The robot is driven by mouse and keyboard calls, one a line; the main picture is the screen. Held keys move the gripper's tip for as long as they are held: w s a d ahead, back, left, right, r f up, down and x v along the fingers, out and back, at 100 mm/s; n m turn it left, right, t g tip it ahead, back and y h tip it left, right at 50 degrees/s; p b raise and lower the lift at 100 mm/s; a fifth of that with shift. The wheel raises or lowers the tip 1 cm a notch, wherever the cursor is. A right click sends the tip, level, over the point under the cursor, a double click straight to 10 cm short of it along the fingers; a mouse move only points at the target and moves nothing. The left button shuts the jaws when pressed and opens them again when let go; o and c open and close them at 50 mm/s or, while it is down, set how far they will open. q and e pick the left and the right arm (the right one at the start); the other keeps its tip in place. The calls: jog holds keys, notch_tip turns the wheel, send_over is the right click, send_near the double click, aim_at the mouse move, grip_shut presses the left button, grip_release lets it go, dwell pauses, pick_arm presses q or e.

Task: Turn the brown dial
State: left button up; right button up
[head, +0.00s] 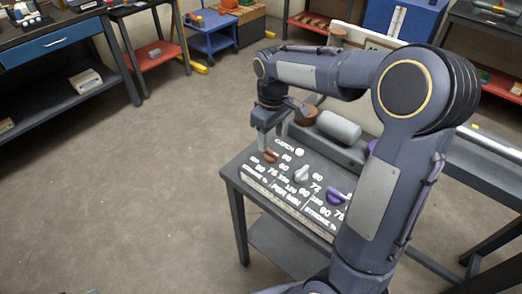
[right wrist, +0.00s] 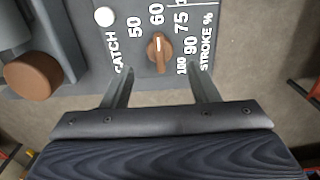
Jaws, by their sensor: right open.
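The brown dial (head: 270,156) sits at the left end of the panel (head: 252,178) on the small table. In the right wrist view the dial (right wrist: 160,54) is a narrow brown knob with a white line pointing up at about the 60 mark. Printed numbers from 50 to 100 curve around it, beside "STROKE %". My right gripper (head: 267,140) points down over that end of the panel. In the right wrist view its two fingers (right wrist: 162,80) are apart and empty, with the dial beyond and between their tips. My left gripper is not in view.
A white dial (head: 301,175) and a purple dial (head: 336,194) sit further along the panel. Behind are a brown round part (head: 307,115) and a light grey cylinder (head: 339,127). A white button (right wrist: 104,17) is by "CATCH". The floor left of the table is clear.

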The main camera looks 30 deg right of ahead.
aim_at(271, 151)
jog(key=shift+f, duration=2.75)
jog(key=c, duration=1)
jog(key=shift+o, duration=0.2)
jog(key=shift+m, duration=0.3)
jog(key=m, duration=0.4)
jog(key=shift+m+p, duration=0.35)
jog(key=shift+m, duration=1.75)
